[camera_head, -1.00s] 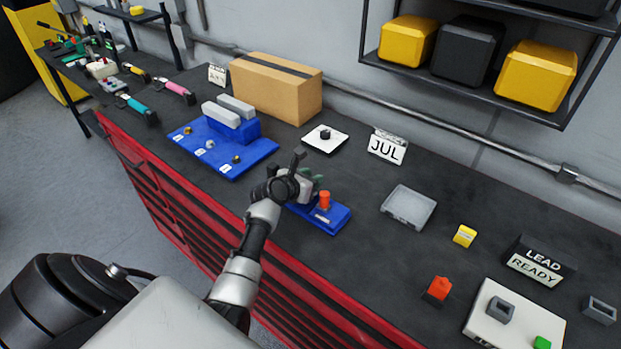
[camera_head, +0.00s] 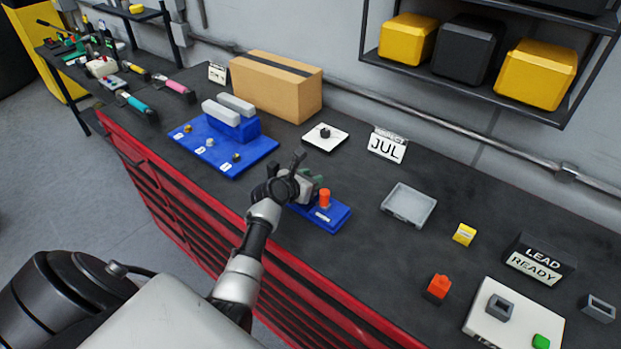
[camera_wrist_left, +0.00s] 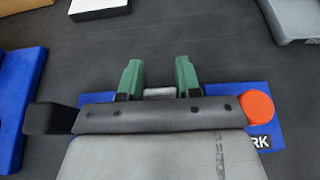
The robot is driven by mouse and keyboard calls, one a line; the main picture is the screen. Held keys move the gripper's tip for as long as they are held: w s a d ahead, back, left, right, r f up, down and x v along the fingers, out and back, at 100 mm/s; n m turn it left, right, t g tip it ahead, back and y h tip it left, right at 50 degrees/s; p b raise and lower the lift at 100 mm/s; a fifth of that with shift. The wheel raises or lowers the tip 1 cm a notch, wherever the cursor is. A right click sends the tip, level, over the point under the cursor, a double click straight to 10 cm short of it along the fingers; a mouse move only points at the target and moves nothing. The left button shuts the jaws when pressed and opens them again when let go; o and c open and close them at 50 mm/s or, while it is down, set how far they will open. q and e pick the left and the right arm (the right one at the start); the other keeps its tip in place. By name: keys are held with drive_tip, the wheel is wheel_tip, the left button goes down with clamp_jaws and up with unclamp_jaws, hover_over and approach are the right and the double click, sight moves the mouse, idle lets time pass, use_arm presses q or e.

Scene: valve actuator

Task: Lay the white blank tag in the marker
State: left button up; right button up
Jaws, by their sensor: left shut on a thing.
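The marker is a blue base (camera_head: 332,220) with an orange round knob (camera_head: 325,197), on the bench in front of my left arm. In the left wrist view its blue base (camera_wrist_left: 262,92) runs behind my gripper, with the orange knob (camera_wrist_left: 257,107) at the right and a label ending in "RK". My left gripper (camera_head: 316,186) is at the marker. Its green fingers (camera_wrist_left: 159,85) are shut on a small pale piece, seemingly the white blank tag (camera_wrist_left: 159,92). The tag's lower part and the marker's middle are hidden by my gripper body. My right gripper is out of view.
A grey shallow tray (camera_head: 408,204) and a yellow block (camera_head: 464,235) lie to the right. A blue board (camera_head: 235,165) with several small pieces lies left. A white pad with a black knob (camera_head: 340,142) and a "JUL" sign (camera_head: 387,147) stand behind. Bare bench separates them.

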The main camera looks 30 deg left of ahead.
use_arm(q)
drive_tip(key=shift+f+b, duration=0.45)
drive_tip(key=shift+f, duration=0.35)
drive_tip(key=o, duration=1.1)
drive_tip(key=b+v, duration=0.1)
drive_tip(key=v, duration=1)
drive_tip(key=shift+f, duration=0.1)
